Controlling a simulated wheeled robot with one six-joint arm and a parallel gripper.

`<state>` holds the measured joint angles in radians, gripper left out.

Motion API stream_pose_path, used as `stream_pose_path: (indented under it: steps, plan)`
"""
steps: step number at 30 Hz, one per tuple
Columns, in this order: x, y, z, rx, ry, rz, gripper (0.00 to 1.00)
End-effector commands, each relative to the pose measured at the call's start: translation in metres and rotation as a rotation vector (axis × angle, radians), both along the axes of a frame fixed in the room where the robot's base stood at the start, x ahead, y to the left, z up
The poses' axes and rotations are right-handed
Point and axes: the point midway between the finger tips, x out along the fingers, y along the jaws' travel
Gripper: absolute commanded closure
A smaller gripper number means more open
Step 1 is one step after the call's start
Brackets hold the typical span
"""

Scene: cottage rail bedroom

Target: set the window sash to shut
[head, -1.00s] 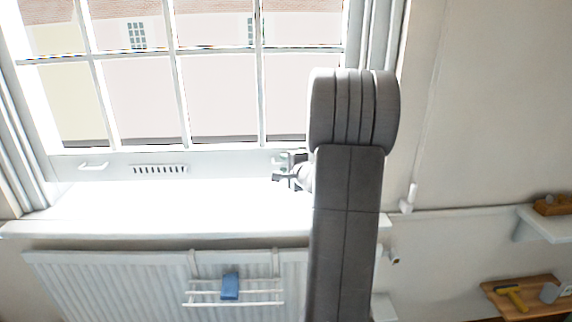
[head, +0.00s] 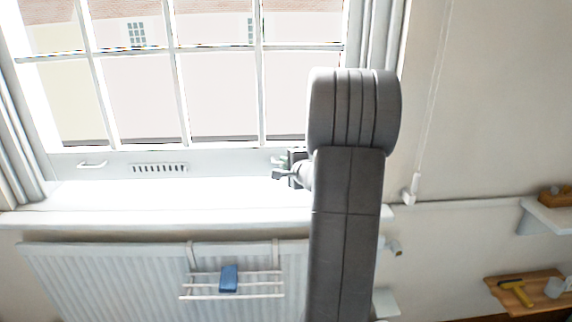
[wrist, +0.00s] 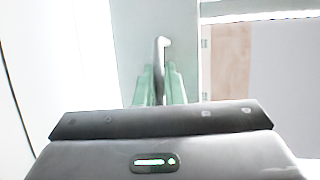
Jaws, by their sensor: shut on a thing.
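The window sash (head: 225,163) is a white multi-pane frame. Its bottom rail stands above the white sill (head: 150,217); glare hides how much gap lies between them. A lift handle (head: 92,163) is on the left of the rail. My gripper (head: 280,168) is at the right end of the rail, partly hidden by my arm. In the wrist view my gripper's greenish fingers (wrist: 160,85) are closed around the right lift handle (wrist: 163,50), which stands out as a white hooked bar.
A vent slot (head: 158,168) is in the rail's middle. Below the sill is a radiator (head: 100,280) with a hanging rack (head: 255,285) holding a blue item (head: 229,278). A cord pull (head: 411,188) hangs to the right. Shelves (head: 540,285) with tools are at the far right.

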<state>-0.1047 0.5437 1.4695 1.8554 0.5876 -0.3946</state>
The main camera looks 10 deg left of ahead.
Motion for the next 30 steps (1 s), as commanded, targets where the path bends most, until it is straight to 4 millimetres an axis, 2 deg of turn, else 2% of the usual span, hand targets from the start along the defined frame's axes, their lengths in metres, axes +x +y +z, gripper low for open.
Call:
stream_pose_path:
  steps: [1, 13, 18, 30]
  plan:
    - [-0.001, 0.0, -0.016, -0.004, 0.005, 0.0, 1.0]
    - [-0.001, -0.001, -0.053, -0.003, 0.005, -0.001, 1.0]
    - [-0.001, -0.001, -0.06, -0.004, 0.005, 0.0, 1.0]
    - [-0.001, -0.001, -0.062, -0.006, 0.009, -0.001, 1.0]
